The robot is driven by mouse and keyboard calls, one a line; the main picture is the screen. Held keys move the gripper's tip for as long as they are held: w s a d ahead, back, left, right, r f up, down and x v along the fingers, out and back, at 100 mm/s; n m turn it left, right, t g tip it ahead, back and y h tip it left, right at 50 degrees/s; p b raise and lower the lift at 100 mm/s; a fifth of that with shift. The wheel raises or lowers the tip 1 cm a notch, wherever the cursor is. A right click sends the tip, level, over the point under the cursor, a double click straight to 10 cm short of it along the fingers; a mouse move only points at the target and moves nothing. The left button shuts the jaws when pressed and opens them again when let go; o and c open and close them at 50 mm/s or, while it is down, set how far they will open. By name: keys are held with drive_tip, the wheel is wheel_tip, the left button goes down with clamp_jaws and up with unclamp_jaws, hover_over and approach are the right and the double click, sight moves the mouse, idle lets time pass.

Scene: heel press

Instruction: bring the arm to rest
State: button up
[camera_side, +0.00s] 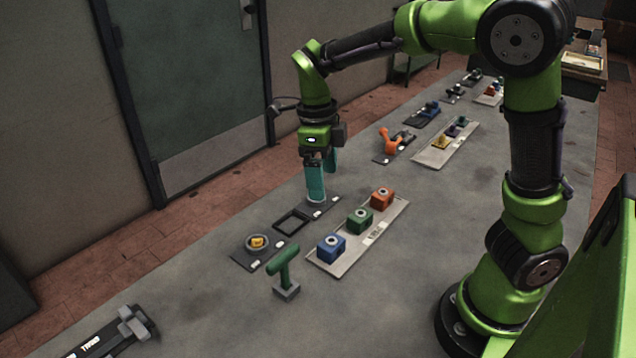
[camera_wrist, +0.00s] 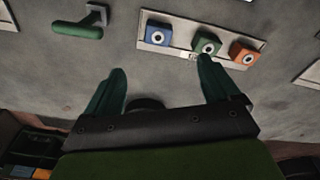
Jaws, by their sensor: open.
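My gripper (camera_side: 323,178) hangs over the grey table at the left of the arm, fingers pointing down. Its two teal fingers stand apart with nothing seen between them; they also show spread in the wrist view (camera_wrist: 163,82). In the side view the nearer finger's tip overlaps a dark plate (camera_side: 327,208) with a pale round spot; I cannot tell whether they touch. A pale tray (camera_side: 345,262) to the right of and nearer than the gripper holds a blue block (camera_side: 331,248), a green block (camera_side: 360,221) and a red block (camera_side: 382,198).
A green-handled tool (camera_side: 283,264) stands on a small grey block. Near it are a yellow piece (camera_side: 257,242) in a round holder and an empty dark frame (camera_side: 292,221). An orange tool (camera_side: 389,144) and a second block tray (camera_side: 432,158) lie farther back.

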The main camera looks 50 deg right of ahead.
drive_tip(key=s+r+n+t+y, duration=0.1)
drive_tip(key=s+r+n+t, duration=0.2)
drive_tip(key=n, duration=1)
drive_tip(key=s+a+r+n+t+y, duration=0.1)
drive_tip(key=s+r+n+t, duration=0.2)
drive_tip(key=s+n, duration=0.6)
drive_tip(key=n+t, duration=0.2)
drive_tip(key=n, duration=0.3)
drive_tip(key=shift+a+r+t, duration=0.25)
drive_tip(key=shift+t, duration=0.05)
